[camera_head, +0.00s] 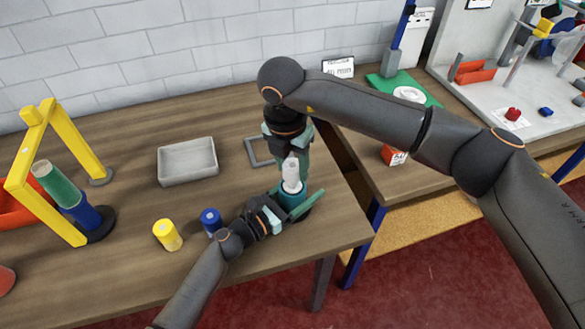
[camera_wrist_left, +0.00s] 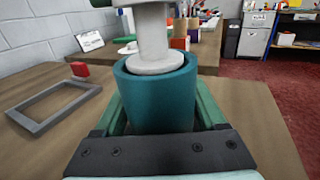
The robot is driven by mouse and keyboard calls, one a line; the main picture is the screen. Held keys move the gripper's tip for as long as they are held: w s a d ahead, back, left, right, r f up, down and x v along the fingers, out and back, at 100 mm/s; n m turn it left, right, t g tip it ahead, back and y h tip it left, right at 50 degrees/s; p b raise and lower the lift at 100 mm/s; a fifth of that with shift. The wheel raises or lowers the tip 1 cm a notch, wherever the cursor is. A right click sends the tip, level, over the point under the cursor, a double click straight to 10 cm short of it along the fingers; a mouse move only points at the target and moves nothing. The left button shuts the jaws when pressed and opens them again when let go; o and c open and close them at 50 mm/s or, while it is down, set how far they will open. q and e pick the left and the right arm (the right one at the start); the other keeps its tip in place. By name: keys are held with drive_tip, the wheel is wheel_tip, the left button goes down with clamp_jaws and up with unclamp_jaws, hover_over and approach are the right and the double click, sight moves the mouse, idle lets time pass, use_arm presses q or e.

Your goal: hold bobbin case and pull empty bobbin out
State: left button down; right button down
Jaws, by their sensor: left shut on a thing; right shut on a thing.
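The teal bobbin case (camera_head: 291,201) stands upright near the front right of the table. My left gripper (camera_head: 288,206) comes from the left, shut around its sides. In the left wrist view the case (camera_wrist_left: 158,100) is between the green fingers (camera_wrist_left: 165,120). The white bobbin (camera_head: 291,176) is upright over the case's mouth. My right gripper (camera_head: 290,152) is above, shut on the bobbin's upper part. In the left wrist view the bobbin's lower flange (camera_wrist_left: 155,62) is at the case's mouth; whether it touches the rim is unclear.
A grey frame (camera_head: 258,152) lies behind the case, and a grey tray (camera_head: 187,161) is farther left. A yellow stand (camera_head: 63,160) is at the left. The table's right edge is close.

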sight(283, 205)
drive_tip(key=shift+r, duration=2.7)
use_arm(q)
unclamp_jaws()
drive_tip(key=shift+a, duration=0.1)
drive_tip(key=v, duration=0.7)
drive_tip(key=shift+s+a, duration=0.15)
use_arm(e)
drive_tip(key=shift+s, duration=0.1)
